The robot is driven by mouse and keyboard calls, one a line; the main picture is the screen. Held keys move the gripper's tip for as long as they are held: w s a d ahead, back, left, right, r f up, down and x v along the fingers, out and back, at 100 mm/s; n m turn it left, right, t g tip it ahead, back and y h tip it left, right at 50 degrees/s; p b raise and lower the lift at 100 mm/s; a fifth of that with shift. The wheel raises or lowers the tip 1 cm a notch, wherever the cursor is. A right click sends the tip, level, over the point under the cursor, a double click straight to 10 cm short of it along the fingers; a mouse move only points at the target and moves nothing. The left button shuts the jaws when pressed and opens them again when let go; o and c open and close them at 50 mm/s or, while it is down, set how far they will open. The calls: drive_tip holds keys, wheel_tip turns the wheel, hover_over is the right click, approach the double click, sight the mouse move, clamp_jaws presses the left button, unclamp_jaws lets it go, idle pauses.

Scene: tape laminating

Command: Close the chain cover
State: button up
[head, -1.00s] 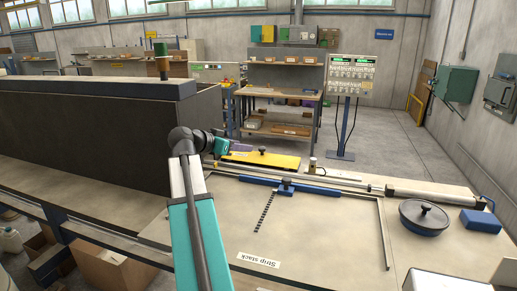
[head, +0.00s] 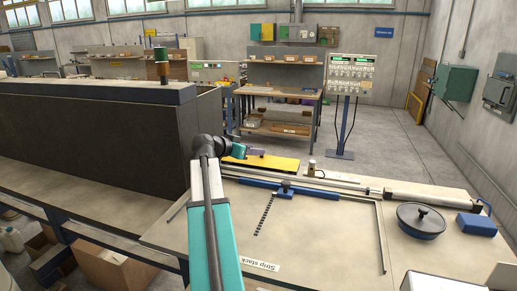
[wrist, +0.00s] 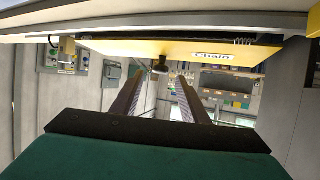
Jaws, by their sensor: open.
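The yellow chain cover (head: 280,163) is at the far edge of the bench in the head view. In the wrist view the cover (wrist: 205,50) spans the top, with a white "Chain" label, a coil spring near each end and a dark knob (wrist: 160,67) on its face. My gripper (head: 256,154) is beside the knob in the head view, which mostly hides the knob. In the wrist view my gripper (wrist: 160,77) is open, its two fingers on either side of the knob. I cannot tell whether they touch it. The cover's exact tilt is unclear.
A blue bar with a clamp (head: 285,189) and a long cylinder (head: 425,196) lie on the bench right of my arm. A lidded round pot (head: 421,220) and a blue box (head: 477,224) stand further right. A large dark housing (head: 100,140) rises at left.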

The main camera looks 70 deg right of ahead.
sight(259, 159)
drive_tip(key=shift+p+x, duration=0.45)
drive_tip(key=shift+x, duration=1.6)
drive_tip(key=shift+c, duration=0.5)
clamp_jaws()
